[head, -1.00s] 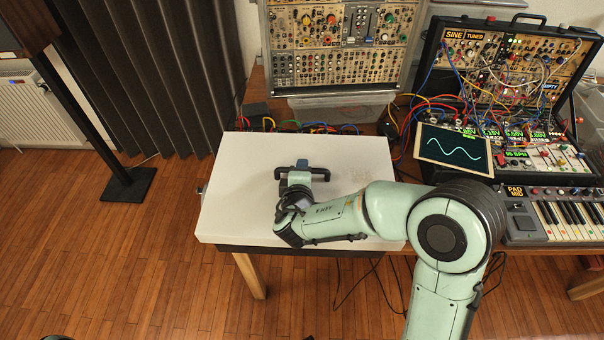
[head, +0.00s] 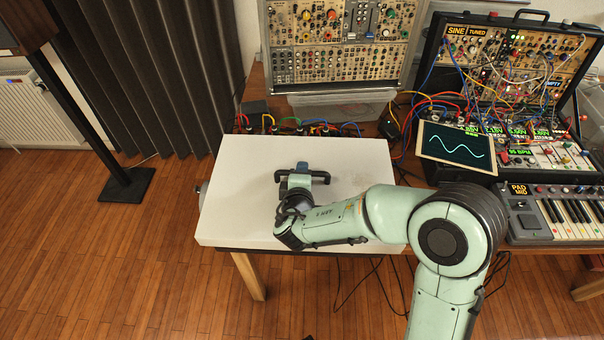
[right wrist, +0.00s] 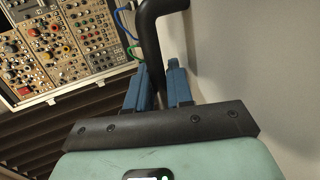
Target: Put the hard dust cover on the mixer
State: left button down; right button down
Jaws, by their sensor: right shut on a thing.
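The hard dust cover (head: 355,160) is a large white box shape with a black handle (head: 321,175) on top, over the table's left part in the head view. My right gripper (head: 301,170) is shut on this handle. In the right wrist view the blue fingers (right wrist: 159,88) stand either side of the black handle bar (right wrist: 152,38), with the pale cover (right wrist: 235,55) on the right. The mixer is not visible; the cover hides what is beneath it. Whether the cover rests on anything is unclear. My left gripper is not in view.
Several coloured cables and plugs (head: 300,127) run close behind the cover's back edge. A screen (head: 457,147), a keyboard (head: 560,215) and an open synth case (head: 515,60) stand to the right. A grey rounded thing (head: 202,187) peeks out at the cover's left edge.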

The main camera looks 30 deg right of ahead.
jog(key=c, duration=1)
grip_release()
jog(key=shift+r+p, duration=0.4)
jog(key=shift+p, duration=0.3)
jog(key=shift+r+p, duration=0.4)
jog(key=shift+p, duration=0.25)
jog(key=b+v, duration=0.1)
jog(key=v, duration=1.1)
jog(key=shift+f, duration=0.15)
jog(key=o, duration=1)
jog(key=v, duration=1.3)
jog(key=shift+a+b, duration=0.2)
jog(key=shift+b, duration=0.2)
jog(key=shift+s, duration=0.1)
